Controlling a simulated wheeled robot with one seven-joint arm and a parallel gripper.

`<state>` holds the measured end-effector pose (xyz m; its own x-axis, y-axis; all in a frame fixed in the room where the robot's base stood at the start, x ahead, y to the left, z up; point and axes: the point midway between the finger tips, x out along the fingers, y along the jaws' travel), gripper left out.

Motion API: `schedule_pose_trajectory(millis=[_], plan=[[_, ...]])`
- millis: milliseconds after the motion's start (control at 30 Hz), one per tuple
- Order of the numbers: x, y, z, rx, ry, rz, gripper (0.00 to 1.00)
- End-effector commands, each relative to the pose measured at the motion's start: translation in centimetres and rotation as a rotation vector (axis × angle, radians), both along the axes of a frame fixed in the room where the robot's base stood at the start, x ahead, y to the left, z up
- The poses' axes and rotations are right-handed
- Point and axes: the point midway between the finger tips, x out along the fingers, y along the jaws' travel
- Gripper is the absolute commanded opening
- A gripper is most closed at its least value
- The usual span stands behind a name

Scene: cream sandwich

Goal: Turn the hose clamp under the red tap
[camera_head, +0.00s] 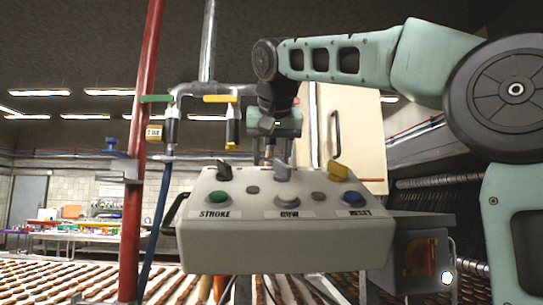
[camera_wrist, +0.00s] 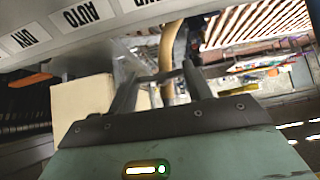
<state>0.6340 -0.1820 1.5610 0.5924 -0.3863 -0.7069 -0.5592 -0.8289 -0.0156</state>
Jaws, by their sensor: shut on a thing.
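The red tap shows only as a small red bit (camera_head: 296,101) beside my wrist in the head view; my arm hides the rest. My gripper (camera_head: 270,158) points down there, behind the grey control box, its fingertips partly hidden by the box's switches. In the wrist view my gripper (camera_wrist: 160,78) has its two dark fingers apart with a thin dark grey piece across between them, which looks like the hose clamp (camera_wrist: 160,77). It is shut on this piece. A tan hose (camera_wrist: 170,50) runs just beyond the fingers. How far the clamp is turned cannot be told.
The control box (camera_head: 280,240) with switches and buttons stands close in front. A green tap (camera_head: 157,98) and a yellow tap (camera_head: 220,98) hang from the pipe at left, near a red post (camera_head: 140,150). A cream panel (camera_head: 350,130) stands behind at right.

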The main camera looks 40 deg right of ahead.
Motion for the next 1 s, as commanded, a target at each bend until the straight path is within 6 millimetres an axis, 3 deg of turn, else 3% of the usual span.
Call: schedule_pose_trajectory(millis=[200,233,300,667,1000], plan=[[0.0,0.0,0.0,0.001,-0.002,-0.001,0.27],[0.0,0.0,0.0,0.001,-0.002,-0.001,0.58],[0.0,0.0,0.0,0.001,-0.002,-0.001,0.72],[-0.3,0.2,0.4,-0.001,-0.001,0.000,0.72],[-4.1,2.8,5.1,0.000,-0.005,0.003,0.72]])
